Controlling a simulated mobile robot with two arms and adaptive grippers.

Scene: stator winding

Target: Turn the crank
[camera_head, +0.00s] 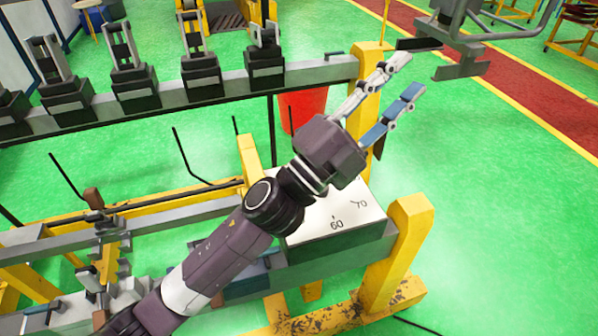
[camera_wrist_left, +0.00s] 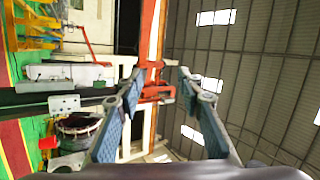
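I cannot clearly pick out a crank in either view. A white dial plate (camera_head: 318,222) marked 60 and 70 sits on the near frame in the head view, and my left arm covers part of it. My left gripper (camera_head: 411,76) is above and beyond the dial, pointing to the upper right. Its two fingers are spread, with nothing between them. In the left wrist view the fingers of my left gripper (camera_wrist_left: 160,75) are also apart and empty. My right gripper is not in view.
A grey metal bracket (camera_head: 462,66) hangs close to the left fingertips in the picture. A rail (camera_head: 225,88) with several black clamp blocks runs across the back left. Yellow posts (camera_head: 400,240) stand near the dial. A red bin (camera_head: 303,108) is behind. Green floor (camera_head: 500,220) is clear at right.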

